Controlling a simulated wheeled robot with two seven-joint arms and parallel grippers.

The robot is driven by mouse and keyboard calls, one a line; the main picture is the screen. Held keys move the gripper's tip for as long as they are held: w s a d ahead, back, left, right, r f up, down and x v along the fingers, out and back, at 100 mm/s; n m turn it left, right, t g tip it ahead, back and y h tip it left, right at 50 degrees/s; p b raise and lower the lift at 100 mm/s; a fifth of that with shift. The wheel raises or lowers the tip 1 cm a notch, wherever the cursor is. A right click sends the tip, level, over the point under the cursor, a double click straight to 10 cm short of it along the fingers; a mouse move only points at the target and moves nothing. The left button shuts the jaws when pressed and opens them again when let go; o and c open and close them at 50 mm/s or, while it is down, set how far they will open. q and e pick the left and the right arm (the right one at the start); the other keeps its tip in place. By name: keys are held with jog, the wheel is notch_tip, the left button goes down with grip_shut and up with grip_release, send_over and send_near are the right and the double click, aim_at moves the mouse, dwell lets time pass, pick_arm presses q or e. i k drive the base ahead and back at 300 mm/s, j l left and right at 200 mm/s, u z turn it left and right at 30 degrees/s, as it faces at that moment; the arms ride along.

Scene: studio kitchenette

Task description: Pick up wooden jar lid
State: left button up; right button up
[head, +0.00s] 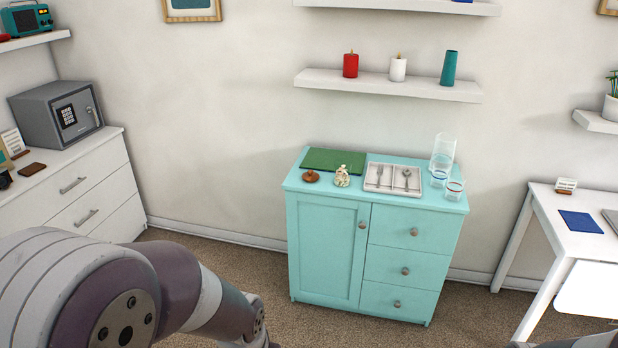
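A small round brown wooden lid with a knob (311,176) lies on top of the turquoise cabinet (330,210), near its front left corner. A small pale patterned figure or jar (342,176) stands just right of the lid, close beside it. My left arm comes in from the lower left, well in front of the cabinet and apart from the lid. The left gripper is outside the picture. Only a sliver of my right arm shows at the bottom right edge, and its gripper is not visible.
A green mat (334,160) lies behind the lid. A cutlery tray (393,188) and several glasses, including a tall one (442,150), stand to the right. A shelf (388,87) with candles hangs above. A white desk (560,225) is at right. Carpet lies clear before the cabinet.

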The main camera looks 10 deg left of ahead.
aim_at(310, 176)
jog(key=i, duration=1.45)
jog(key=i+u, duration=0.15)
jog(key=i, duration=1.3)
